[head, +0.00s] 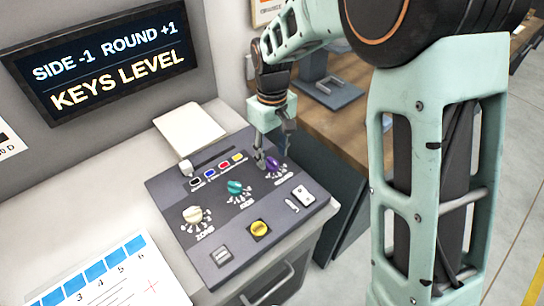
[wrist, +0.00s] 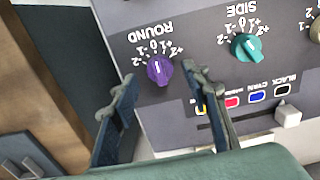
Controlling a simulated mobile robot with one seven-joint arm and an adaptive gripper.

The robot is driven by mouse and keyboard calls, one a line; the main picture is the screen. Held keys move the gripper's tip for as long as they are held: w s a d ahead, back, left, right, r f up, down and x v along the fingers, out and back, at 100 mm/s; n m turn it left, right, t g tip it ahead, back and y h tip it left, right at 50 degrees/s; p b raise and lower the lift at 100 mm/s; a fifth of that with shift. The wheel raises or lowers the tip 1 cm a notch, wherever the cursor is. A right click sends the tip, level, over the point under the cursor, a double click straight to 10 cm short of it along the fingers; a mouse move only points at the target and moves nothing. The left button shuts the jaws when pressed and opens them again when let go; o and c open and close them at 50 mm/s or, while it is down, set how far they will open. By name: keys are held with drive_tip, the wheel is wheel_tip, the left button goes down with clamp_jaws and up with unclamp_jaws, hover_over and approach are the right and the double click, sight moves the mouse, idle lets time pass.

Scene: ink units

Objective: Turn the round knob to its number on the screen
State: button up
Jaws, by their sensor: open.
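The ROUND knob (head: 275,166) is purple, at the right end of the knob row on the dark panel. In the wrist view the purple knob (wrist: 160,71) has a white mark pointing at or near 0 on its scale. My gripper (wrist: 159,76) is open, with a finger on each side of the knob and a visible gap at each side. The screen (head: 105,68) reads "SIDE -1 ROUND +1" and "KEYS LEVEL".
The teal SIDE knob (wrist: 246,47) stands beside the purple one. A cream knob (head: 194,215), a yellow button (head: 260,229), a white switch (head: 303,195) and coloured keys (head: 224,166) share the panel. A wooden bench (head: 350,115) lies behind.

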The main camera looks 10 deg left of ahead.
drive_tip(key=shift+f, duration=1)
drive_tip(key=c, duration=1.1)
drive_tip(key=shift+c, duration=0.2)
drive_tip(key=shift+m+b, duration=0.45)
drive_tip(key=shift+m, duration=2.35)
